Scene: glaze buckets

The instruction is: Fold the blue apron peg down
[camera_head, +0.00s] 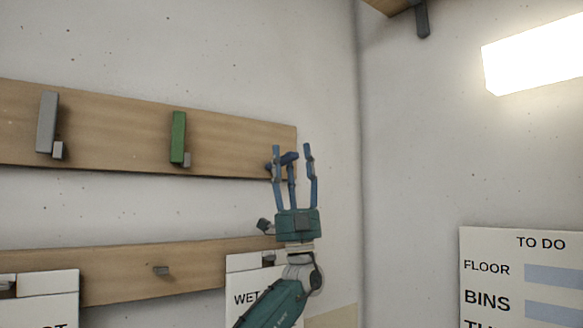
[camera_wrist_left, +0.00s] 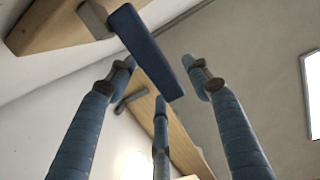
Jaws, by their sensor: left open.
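The blue peg (camera_head: 290,157) is at the right end of the upper wooden board (camera_head: 230,143), partly hidden by my left gripper's fingers. In the left wrist view the blue peg (camera_wrist_left: 146,52) sticks out from its grey mount (camera_wrist_left: 96,18) on the board. My left gripper (camera_head: 293,150) is open, with its three fingers pointing up around the peg area. In the wrist view, the peg's free end lies between the fingertips (camera_wrist_left: 160,80). I cannot tell whether a finger touches it. My right gripper is not in view.
A grey peg (camera_head: 47,122) and a green peg (camera_head: 178,137) stand upright on the same board. A lower board (camera_head: 190,262) holds small hooks and paper signs. The wall corner is just right of my gripper; a lit lamp (camera_head: 535,62) and a TO DO sheet (camera_head: 500,245) are further right.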

